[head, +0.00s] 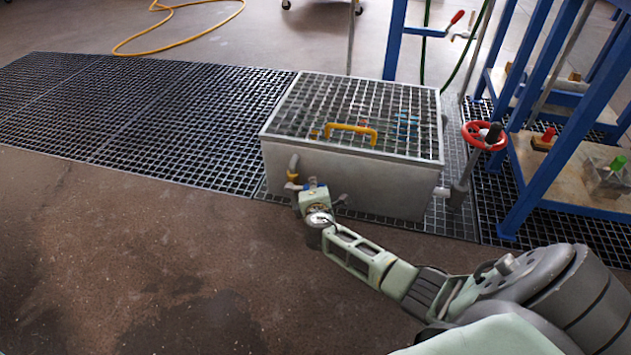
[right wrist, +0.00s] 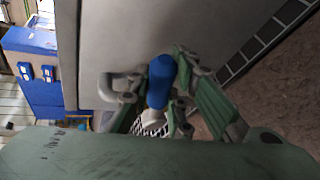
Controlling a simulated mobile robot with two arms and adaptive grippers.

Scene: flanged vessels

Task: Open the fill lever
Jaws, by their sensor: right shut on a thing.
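A blue lever handle (right wrist: 161,78) shows in the right wrist view, with a pale fitting at its lower end. I take it for the fill lever. My right gripper (right wrist: 158,90) is shut on it, with a finger on either side. In the head view my right gripper (head: 314,193) is low at the front left of the grey tank (head: 345,180). Only a bit of blue (head: 312,182) shows there, and my gripper hides most of the lever. How far the lever is turned cannot be told. My left gripper is out of view.
The tank has a grated top and a yellow handle (head: 351,130). A pipe stub (head: 293,168) stands close left of my right gripper. A red handwheel (head: 484,136) and a blue frame (head: 545,160) stand to the right. The floor at front left is clear.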

